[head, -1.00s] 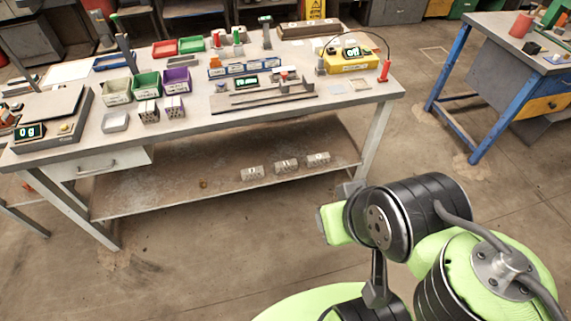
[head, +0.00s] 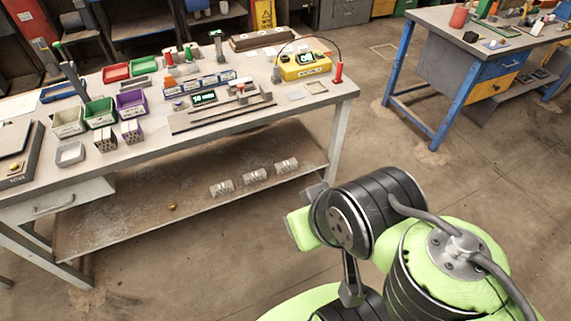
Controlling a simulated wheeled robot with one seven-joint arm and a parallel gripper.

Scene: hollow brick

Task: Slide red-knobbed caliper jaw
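The caliper (head: 222,109) lies on the workbench near its front edge, right of the centre. It has a long grey bar and a small green-lit display (head: 204,97) that seems to read 10 mm. A small red knob (head: 241,88) shows on the jaw part toward its right end. My black and green arm fills the lower right of the head view, in front of the bench and apart from the caliper. My gripper cannot be made out in this view.
Green (head: 100,113) and purple (head: 131,102) bins stand left of the caliper. A yellow box (head: 303,66) with a display and a red probe (head: 338,72) stand to its right. Several grey blocks lie on the lower shelf (head: 140,205). A blue-legged bench (head: 455,70) stands right, across open floor.

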